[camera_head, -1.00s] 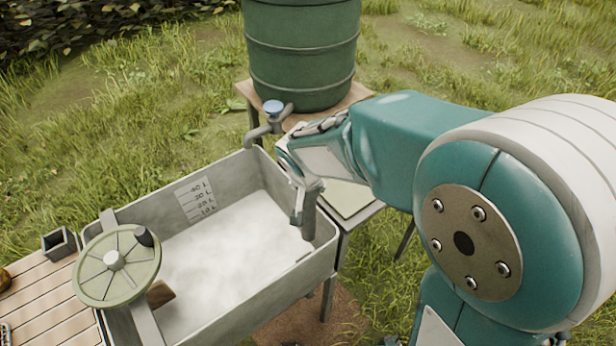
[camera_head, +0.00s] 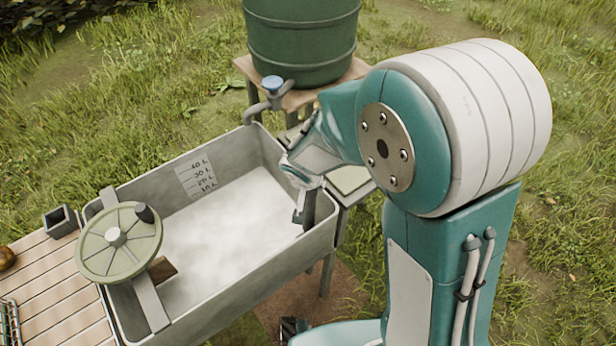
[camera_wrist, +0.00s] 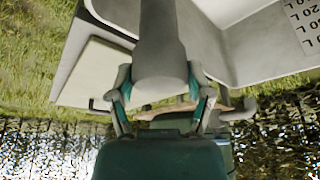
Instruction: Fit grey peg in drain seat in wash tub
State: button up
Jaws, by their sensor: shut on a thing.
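The grey wash tub (camera_head: 232,160) stands in the middle of the head view, with whitish, cloudy contents (camera_head: 225,225) covering its floor. My gripper (camera_head: 301,196) is at the tub's right end, pointing down. It is shut on the grey peg (camera_head: 309,210), which hangs upright near the right inner wall. In the wrist view the peg (camera_wrist: 168,35) fills the upper middle, between the two fingers of my gripper (camera_wrist: 160,80). I cannot see the drain seat, and the peg's lower end is hard to make out against the wall.
A round green handwheel (camera_head: 118,242) sits on a bar across the tub's left end. A tap with a blue knob (camera_head: 272,83) and a green barrel (camera_head: 300,40) stand behind. A slatted table (camera_head: 50,290) is at left. The tub's middle is open from above.

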aim_at(309, 208)
jog(key=shift+f, duration=5.2)
jog(key=o, duration=1.3)
jog(key=shift+r, duration=0.1)
jog(key=shift+r, duration=2.9)
